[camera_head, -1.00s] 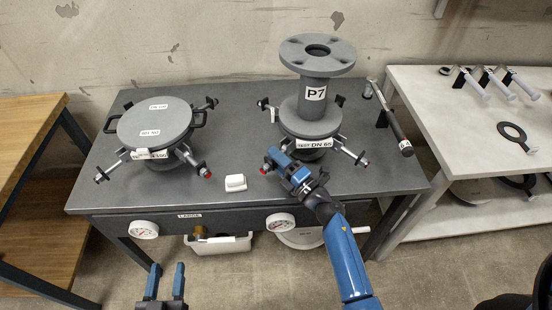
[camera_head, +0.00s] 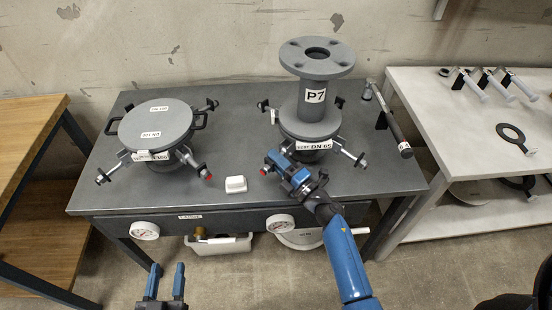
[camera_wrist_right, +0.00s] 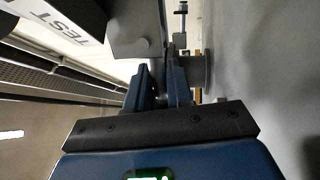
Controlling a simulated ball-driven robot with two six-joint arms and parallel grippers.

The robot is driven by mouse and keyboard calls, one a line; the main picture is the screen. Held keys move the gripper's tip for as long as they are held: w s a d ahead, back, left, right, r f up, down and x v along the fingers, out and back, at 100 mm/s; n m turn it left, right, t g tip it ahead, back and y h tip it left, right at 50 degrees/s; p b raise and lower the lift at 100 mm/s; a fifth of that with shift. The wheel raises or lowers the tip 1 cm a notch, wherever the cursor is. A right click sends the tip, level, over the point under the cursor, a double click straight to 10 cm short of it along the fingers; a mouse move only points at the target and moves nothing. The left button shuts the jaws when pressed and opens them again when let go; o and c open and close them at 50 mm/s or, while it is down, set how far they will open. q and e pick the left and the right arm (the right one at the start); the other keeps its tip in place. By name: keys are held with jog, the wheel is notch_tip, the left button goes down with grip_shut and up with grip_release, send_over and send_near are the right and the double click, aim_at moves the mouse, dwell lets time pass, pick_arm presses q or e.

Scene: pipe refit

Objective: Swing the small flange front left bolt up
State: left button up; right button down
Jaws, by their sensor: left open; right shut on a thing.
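The small flange (camera_head: 318,131), labelled DN 65, stands on the right half of the grey bench. A grey pipe piece marked P7 (camera_head: 315,94) stands upright on it. My right gripper (camera_head: 271,163) is at the flange's front left, shut on the front left bolt. This bolt is mostly hidden by the jaws; its red end (camera_head: 263,172) shows beside them. In the right wrist view my right gripper (camera_wrist_right: 168,78) has its fingers closed around the bolt, with a round disc (camera_wrist_right: 207,72) beside them. My left gripper (camera_head: 165,282) is open and empty in front of the bench.
The front right bolt (camera_head: 350,155) slopes outward. A large covered flange (camera_head: 155,125) stands at left. A white block (camera_head: 236,184) lies between the flanges. A dark-handled tool (camera_head: 394,128) lies at right. Gauges (camera_head: 145,231) are on the bench front.

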notch_tip(320, 180, up, 2)
jog(key=m+p, duration=0.2)
jog(key=p, duration=0.1)
jog(key=m+h+p, duration=0.1)
jog(key=m+p, duration=0.1)
jog(key=p, duration=0.1)
jog(key=m+h+p, duration=0.1)
jog(key=m+p, duration=0.1)
jog(key=p, duration=0.1)
jog(key=shift+w+d+r, duration=0.1)
jog(key=shift+r, duration=0.15)
jog(key=shift+w+d+m+p, duration=0.1)
jog(key=shift+m+p, duration=0.7)
jog(key=shift+p, duration=0.25)
